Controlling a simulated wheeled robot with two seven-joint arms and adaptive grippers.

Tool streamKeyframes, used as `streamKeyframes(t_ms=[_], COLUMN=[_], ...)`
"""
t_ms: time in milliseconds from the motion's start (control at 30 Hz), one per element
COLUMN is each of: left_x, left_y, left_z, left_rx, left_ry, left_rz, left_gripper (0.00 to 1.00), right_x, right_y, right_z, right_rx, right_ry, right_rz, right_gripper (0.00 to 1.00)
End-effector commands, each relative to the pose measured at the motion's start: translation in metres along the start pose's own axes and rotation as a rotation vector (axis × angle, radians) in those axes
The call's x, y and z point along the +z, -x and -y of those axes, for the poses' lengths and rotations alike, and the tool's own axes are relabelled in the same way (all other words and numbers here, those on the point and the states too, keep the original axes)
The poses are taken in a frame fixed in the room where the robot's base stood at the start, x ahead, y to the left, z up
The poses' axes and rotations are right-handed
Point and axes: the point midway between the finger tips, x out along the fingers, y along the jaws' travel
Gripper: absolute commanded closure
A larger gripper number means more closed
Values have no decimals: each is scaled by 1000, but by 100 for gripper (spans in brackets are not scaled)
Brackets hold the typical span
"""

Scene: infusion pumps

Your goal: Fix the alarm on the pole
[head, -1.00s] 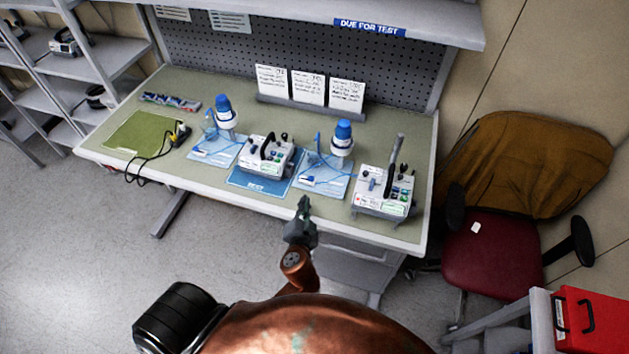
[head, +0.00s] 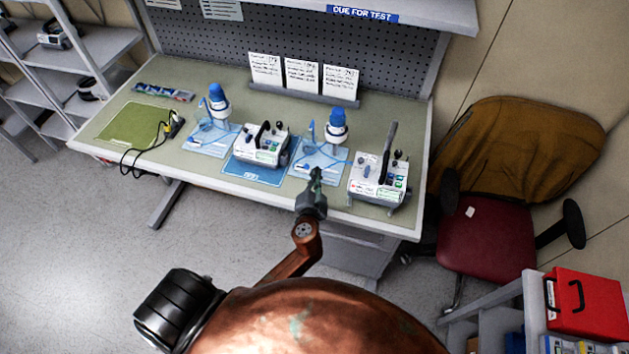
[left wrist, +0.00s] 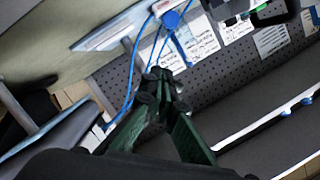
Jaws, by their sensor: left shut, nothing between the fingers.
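Two white infusion pumps sit on the bench: one (head: 258,154) on a blue mat at the middle, one (head: 375,187) at the right with a tall grey bar standing up. I cannot make out which part is the alarm or a pole. My left gripper (head: 316,177) is shut and empty, over the bench's front edge, in front of the right light-blue sheet and left of the right pump. Its closed dark fingers also show in the left wrist view (left wrist: 158,82), with blue tubing (left wrist: 139,60) behind them. My right gripper is not in view.
Two blue-topped white bottles (head: 337,124) (head: 218,101) stand with blue tubing on light-blue sheets. Cards (head: 302,75) stand at the back before a pegboard. A green mat (head: 133,125) with a black cable lies left. A red chair (head: 485,242) stands right of the bench.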

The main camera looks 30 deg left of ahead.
Motion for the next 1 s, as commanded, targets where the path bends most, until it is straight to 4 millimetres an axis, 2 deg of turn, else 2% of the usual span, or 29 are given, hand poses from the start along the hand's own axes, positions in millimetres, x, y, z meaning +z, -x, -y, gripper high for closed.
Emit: streamKeyframes(t_ms=[200, 300, 500, 1000], left_x=[-2, 19, 36, 44], left_y=[-45, -46, -50, -52], left_z=[1, 0, 0, 3], left_rx=[-1, 0, 1, 0], left_ry=[-2, -5, -1, 0], left_rz=[-2, 3, 1, 1], left_gripper=[100, 100, 100, 100], right_x=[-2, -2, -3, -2], right_y=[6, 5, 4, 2], right_z=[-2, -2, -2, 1], right_rx=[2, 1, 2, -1], right_ry=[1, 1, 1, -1], right_rz=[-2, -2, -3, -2], right_gripper=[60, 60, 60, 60])
